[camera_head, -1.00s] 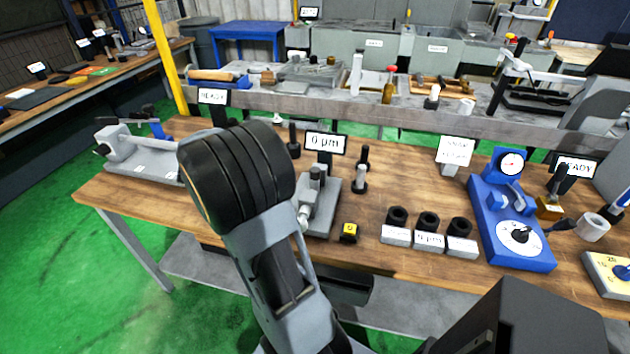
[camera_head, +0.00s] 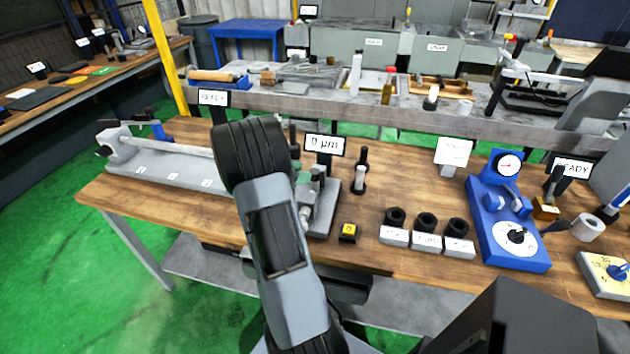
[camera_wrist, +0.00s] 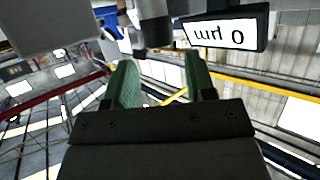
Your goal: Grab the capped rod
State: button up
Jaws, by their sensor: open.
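A light upright rod with a dark cap (camera_head: 360,178) stands on the wooden bench, right of the grey gauge stand (camera_head: 322,215). It fits the name capped rod, but dark upright rods stand nearby, so I cannot tell for sure. My gripper (camera_wrist: 158,62) shows in the wrist view with two green fingers apart and nothing between them. A dark cylinder (camera_wrist: 153,28) appears beyond the fingertips; I cannot tell whether it is the rod. In the head view my arm hides most of the gripper near the gauge stand.
The "0 µm" display (camera_head: 325,145) stands behind the gauge stand and appears inverted in the wrist view (camera_wrist: 225,34). A yellow-topped block (camera_head: 348,232), several labelled grey blocks with black rings (camera_head: 427,240) and a blue dial gauge (camera_head: 508,220) lie rightward. A long grey bench fixture (camera_head: 165,172) is left.

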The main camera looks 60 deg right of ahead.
aim_at(313, 172)
jog(key=shift+p+x, duration=1.05)
jog(key=shift+x, duration=1.5)
jog(key=shift+a+f, duration=0.1)
jog(key=shift+f, duration=0.1)
jog(key=shift+c, duration=0.3)
jog(key=shift+r, duration=0.1)
grip_shut()
